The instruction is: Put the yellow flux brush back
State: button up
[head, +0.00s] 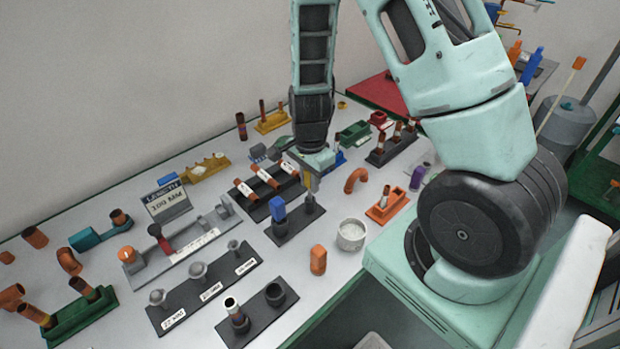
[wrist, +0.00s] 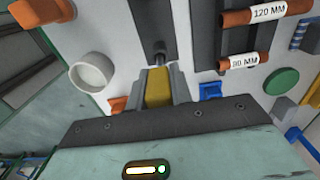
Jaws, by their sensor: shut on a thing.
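My gripper (head: 312,172) is shut on the yellow flux brush (wrist: 158,88) and points down over the table. In the wrist view the brush's yellow body lies between the two grey fingers. In the head view only a thin yellowish piece of the brush shows below the gripper. Under it is a dark grey stand (head: 293,228) with a blue-topped thing (head: 278,209) at its near left end. The brush's lower end is over the stand's far right end, by a small grey holder; I cannot tell whether it sits inside.
A dark rack with labelled copper pipes (head: 264,180) lies left of the stand. Labelled grey parts fill the near left.

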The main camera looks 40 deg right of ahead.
jog(key=shift+f+b, duration=0.65)
jog(key=shift+f, duration=0.25)
jog(key=o, duration=0.9)
jog(key=shift+r, duration=0.1)
notch_tip(320, 180, up, 17)
jog(key=shift+r+p, duration=0.15)
jog(key=shift+p, duration=1.05)
